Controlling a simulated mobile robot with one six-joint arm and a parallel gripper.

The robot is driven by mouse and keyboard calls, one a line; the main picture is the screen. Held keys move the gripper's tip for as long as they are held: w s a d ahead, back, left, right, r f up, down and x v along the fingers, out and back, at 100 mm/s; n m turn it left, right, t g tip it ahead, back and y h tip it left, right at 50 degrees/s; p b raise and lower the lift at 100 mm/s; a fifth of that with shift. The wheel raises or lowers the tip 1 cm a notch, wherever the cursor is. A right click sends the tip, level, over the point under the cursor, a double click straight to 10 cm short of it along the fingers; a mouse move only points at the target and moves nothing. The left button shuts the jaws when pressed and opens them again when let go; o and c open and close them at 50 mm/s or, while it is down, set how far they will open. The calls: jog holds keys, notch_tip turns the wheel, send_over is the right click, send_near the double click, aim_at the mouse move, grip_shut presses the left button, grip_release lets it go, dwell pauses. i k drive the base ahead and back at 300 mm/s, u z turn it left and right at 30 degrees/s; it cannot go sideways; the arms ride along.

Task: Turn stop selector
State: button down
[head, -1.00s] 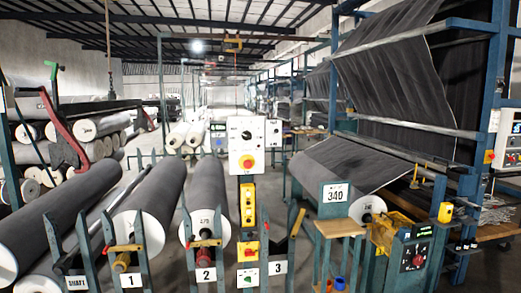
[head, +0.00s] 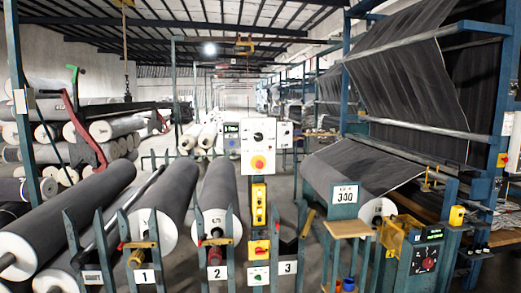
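A white control panel (head: 258,147) stands on a post near the middle of the head view. It carries a dark round knob (head: 258,137) above a red button on a yellow ring (head: 258,162). At the lower right, a dark blue cabinet (head: 421,264) has a green-lit display and a red rotary knob (head: 426,264). No label readable here says which is the stop selector. My gripper is not in view.
A small wooden-topped stand (head: 348,229) is left of the cabinet. A large fabric frame (head: 428,129) fills the right. Some bare floor shows between the post and that stand.

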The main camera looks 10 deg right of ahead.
aim_at(258, 137)
jog(key=u, duration=0.05)
jog(key=i, duration=0.95)
jog(key=z, duration=0.05)
